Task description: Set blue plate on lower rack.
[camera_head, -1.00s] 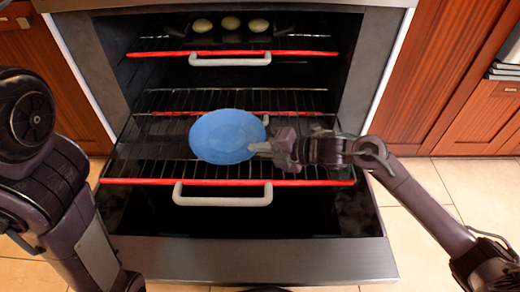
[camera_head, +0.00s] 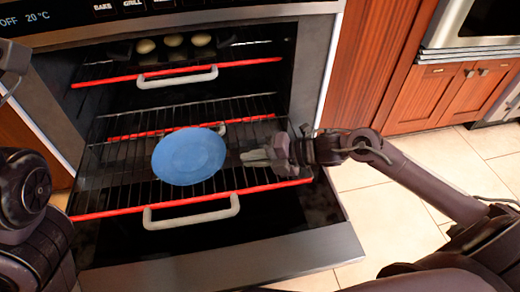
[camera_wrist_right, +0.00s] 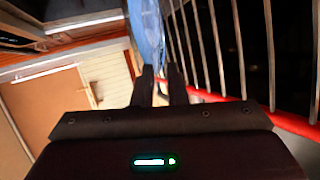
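My right gripper (camera_head: 248,156) is just right of the plate over the same rack, with a small gap between fingertips and rim in the head view. In the right wrist view the two fingers (camera_wrist_right: 160,75) stand apart, and the plate (camera_wrist_right: 148,35) shows edge-on beyond their tips. My left arm shows at the left edge of the head view, but its gripper cannot be made out.
The upper rack (camera_head: 110,78) sits above with several pale round items (camera_head: 174,40) at the back. The lower rack's white handle (camera_head: 190,215) is at its front. The open oven door (camera_head: 220,262) extends below. Tiled floor (camera_head: 400,240) is clear at the right.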

